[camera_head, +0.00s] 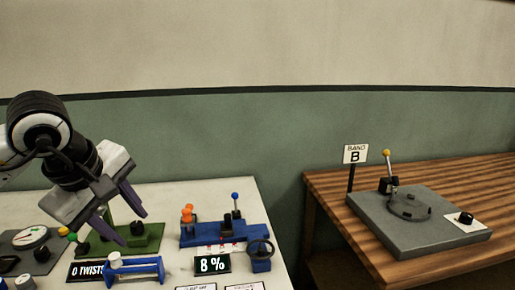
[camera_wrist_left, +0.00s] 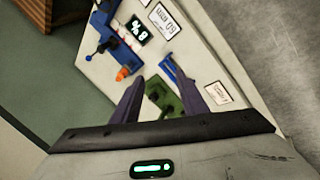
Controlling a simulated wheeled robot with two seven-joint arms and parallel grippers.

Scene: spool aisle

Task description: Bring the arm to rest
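My left arm comes in from the left in the head view. My left gripper (camera_head: 130,215) hangs above the white table, over the green device (camera_head: 150,238). Its two purple fingers stand apart with nothing between them that they touch. In the left wrist view the fingers (camera_wrist_left: 165,100) are spread too, with the green device (camera_wrist_left: 158,92) showing beyond them. My right gripper does not show in either view.
The white table (camera_head: 240,190) holds a blue device (camera_head: 215,232), a display reading 8 % (camera_head: 212,264), a blue handwheel (camera_head: 261,255) and a gauge (camera_head: 30,238). A wooden table (camera_head: 450,178) with a grey plate (camera_head: 430,238) and a BAND B sign (camera_head: 355,153) stands right, across a gap.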

